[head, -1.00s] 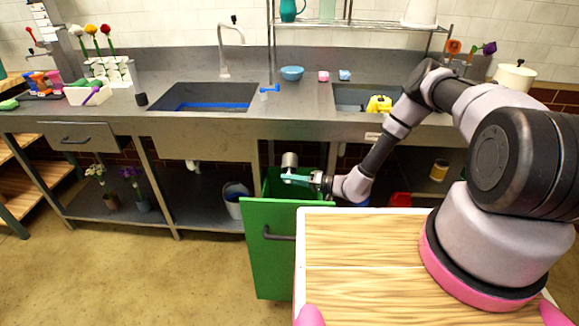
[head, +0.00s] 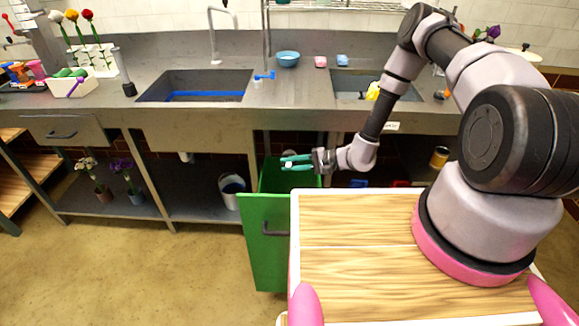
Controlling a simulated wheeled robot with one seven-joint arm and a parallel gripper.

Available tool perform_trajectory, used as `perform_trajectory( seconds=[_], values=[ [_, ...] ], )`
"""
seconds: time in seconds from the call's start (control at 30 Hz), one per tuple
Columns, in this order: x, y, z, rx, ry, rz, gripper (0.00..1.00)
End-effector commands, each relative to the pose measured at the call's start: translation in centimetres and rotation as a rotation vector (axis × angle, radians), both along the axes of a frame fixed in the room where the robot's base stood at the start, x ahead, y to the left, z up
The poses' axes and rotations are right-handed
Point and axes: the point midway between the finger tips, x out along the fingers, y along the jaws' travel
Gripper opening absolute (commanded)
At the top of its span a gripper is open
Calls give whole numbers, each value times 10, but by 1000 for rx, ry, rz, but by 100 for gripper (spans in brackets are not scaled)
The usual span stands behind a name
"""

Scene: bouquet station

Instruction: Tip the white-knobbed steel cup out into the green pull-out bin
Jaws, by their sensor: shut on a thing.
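The green pull-out bin (head: 264,240) stands pulled out from under the counter, its front panel facing me and its top open. My gripper (head: 296,163), with teal fingers, is over the bin's opening. The fingers are level and point left, with a small white piece between them, which looks like the knob of the white-knobbed steel cup (head: 289,164). Whatever lies inside the bin is hidden.
The steel counter (head: 300,118) runs above and behind the bin. A white bucket (head: 231,190) stands on the lower shelf left of the bin. My own wooden-topped base is close in front, at the bin's right. Open floor lies to the left.

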Motion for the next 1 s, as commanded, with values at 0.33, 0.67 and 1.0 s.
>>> perform_trajectory(
  seconds=[0.33, 0.67, 1.0],
  values=[
    [10, 1, 14, 12, 403, 4, 0],
    [25, -1, 20, 26, 796, 2, 0],
    [35, 0, 23, 38, 1093, 2, 0]
  ],
)
